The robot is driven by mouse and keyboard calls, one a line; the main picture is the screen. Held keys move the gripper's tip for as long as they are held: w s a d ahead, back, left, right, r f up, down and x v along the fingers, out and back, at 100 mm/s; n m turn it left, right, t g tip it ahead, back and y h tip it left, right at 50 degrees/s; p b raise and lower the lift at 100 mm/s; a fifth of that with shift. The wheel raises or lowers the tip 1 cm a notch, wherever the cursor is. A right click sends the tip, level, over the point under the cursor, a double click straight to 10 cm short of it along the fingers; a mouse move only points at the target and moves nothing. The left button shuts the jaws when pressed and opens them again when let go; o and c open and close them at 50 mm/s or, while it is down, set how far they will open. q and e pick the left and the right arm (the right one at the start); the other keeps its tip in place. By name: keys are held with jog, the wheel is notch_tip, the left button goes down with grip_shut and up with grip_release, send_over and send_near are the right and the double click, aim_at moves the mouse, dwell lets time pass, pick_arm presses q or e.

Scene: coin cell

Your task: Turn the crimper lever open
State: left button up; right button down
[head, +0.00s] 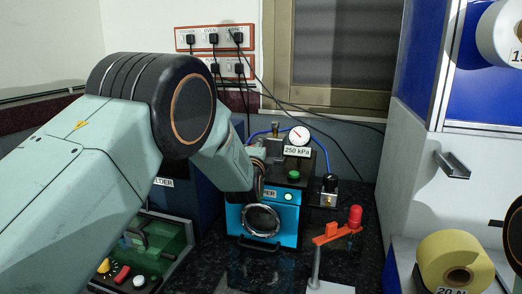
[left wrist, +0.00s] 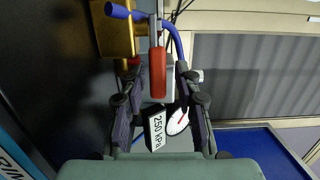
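The crimper (head: 287,225) is a blue-fronted machine with a black top, a round silver-ringed opening, a green button and a 250 kPa gauge (head: 299,136). In the left wrist view a red lever handle (left wrist: 158,88) stands upright in the picture, near a brass-coloured block (left wrist: 115,35) and blue hose. My left gripper (left wrist: 158,72) is open, with one finger on each side of the red handle and gaps visible. The gauge label (left wrist: 155,130) shows behind the fingers. In the head view my left forearm hides the handle and most of the gripper. My right gripper is out of view.
A green-lidded box (head: 155,245) is at left. A yellow roll (head: 455,262) is at right. Black cables hang from the wall sockets (head: 213,38) behind.

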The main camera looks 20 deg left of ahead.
pick_arm(q)
jog(key=shift+s, duration=0.1)
jog(key=s, duration=0.4)
jog(key=s+d, duration=0.1)
jog(key=s, duration=0.7)
jog(key=shift+d, duration=0.2)
jog(key=shift+w+a+f, duration=0.1)
jog(key=shift+a, duration=0.05)
